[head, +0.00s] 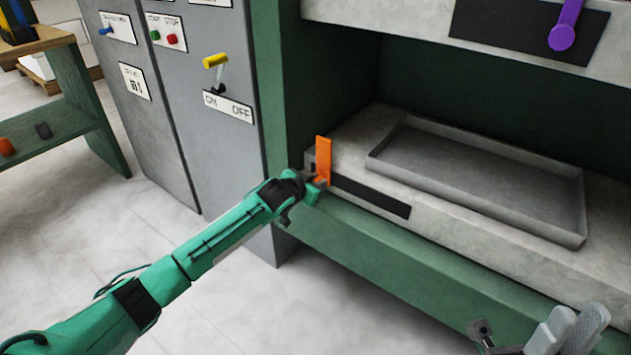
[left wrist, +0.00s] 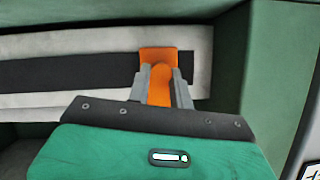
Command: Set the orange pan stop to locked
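The orange pan stop (head: 323,158) is an upright orange tab at the left front corner of the grey press bed, at the left end of a black strip (head: 370,197). My left gripper (head: 318,179) is at the stop's lower part. In the left wrist view, the orange stop (left wrist: 160,82) stands between the two grey fingers of my left gripper (left wrist: 160,90), which appear to touch it on both sides. The grey pan (head: 480,180) lies on the bed to the right. Grey parts at the bottom right edge look like my right gripper (head: 550,332), partly cut off; its opening is unclear.
A purple handle (head: 565,28) hangs on the upper platen. Left of the green press frame (head: 275,80) is a grey cabinet with a yellow-tipped lever (head: 215,62) above an ON/OFF label. A green shelf (head: 60,130) stands far left. The floor between is clear.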

